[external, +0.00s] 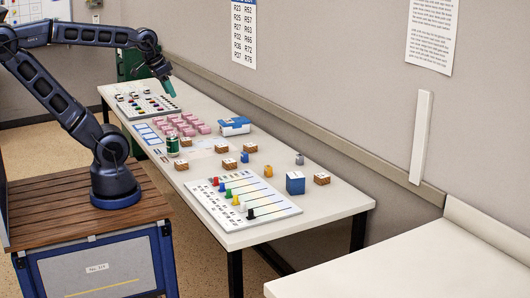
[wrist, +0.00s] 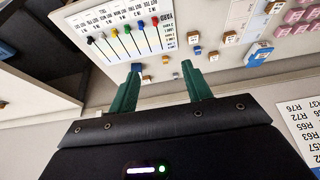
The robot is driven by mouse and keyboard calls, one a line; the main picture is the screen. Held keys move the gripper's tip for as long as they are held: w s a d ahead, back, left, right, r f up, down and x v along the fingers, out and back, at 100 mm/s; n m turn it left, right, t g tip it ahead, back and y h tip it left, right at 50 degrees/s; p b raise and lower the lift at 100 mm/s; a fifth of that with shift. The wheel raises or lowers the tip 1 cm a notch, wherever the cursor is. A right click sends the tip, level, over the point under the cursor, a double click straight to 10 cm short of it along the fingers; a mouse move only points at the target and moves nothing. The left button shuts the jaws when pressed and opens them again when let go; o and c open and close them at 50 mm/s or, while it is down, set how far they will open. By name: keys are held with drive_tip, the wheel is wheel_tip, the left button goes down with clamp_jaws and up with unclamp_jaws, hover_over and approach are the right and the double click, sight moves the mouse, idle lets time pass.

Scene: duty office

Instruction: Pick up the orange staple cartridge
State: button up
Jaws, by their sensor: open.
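A small orange piece (external: 268,171), which looks like the staple cartridge, stands on the white table between the blue box and the lettered board. It also shows as a small orange spot in the wrist view (wrist: 165,59), above the gap between my fingers. It is too small to make out its exact shape. My gripper (external: 171,88) is raised above the far end of the table, well away from the orange piece. In the wrist view its green fingers (wrist: 161,78) are apart with nothing held between them.
A blue box (external: 295,183) and several brown blocks with white tops (external: 322,179) stand nearby. The lettered board (external: 243,205) holds several coloured pegs. Pink blocks (external: 188,127), a green can (external: 172,146) and a blue-white box (external: 235,126) stand farther back. A wall runs along the table's right side.

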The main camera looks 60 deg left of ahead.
drive_tip(key=w+f+m+g, duration=0.15)
drive_tip(key=w+m, duration=0.35)
drive_tip(key=w, duration=0.6)
drive_tip(key=m+g+h, duration=0.4)
drive_tip(key=m+h, duration=0.1)
drive_tip(key=m, duration=0.9)
hover_over(267, 166)
drive_tip(key=a, duration=0.4)
wheel_tip(267, 166, down, 28)
drive_tip(key=shift+t+y, duration=0.25)
drive_tip(key=shift+y, duration=0.05)
drive_tip(key=x, duration=1)
drive_tip(key=shift+w+d+f, duration=0.1)
drive_tip(key=shift+w+d, duration=0.1)
drive_tip(key=shift+w, duration=0.1)
drive_tip(key=c, duration=1.1)
